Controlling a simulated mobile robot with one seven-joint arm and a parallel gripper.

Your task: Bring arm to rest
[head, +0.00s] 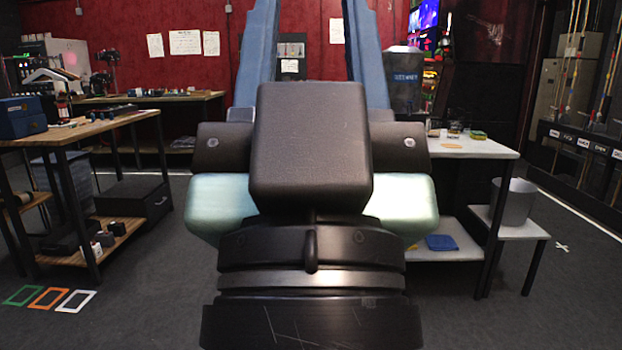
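My arm fills the middle of the head view, large and close to the camera. Its dark end part, with a black block on top and pale green pads at both sides, stands between the camera and the room. Two blue bars rise from behind the block and leave the frame at the top, with a gap between them. They look like the fingers of my gripper (312,28), but their tips are out of frame. No held object shows. My arm hides the floor and part of the white table behind it.
A white table (468,148) with small items and a grey bin (513,202) on a low stand are at the right. A wooden workbench (85,128) with a blue box (22,117) is at the left. Coloured floor frames (48,298) lie front left. Dark floor is clear at front right.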

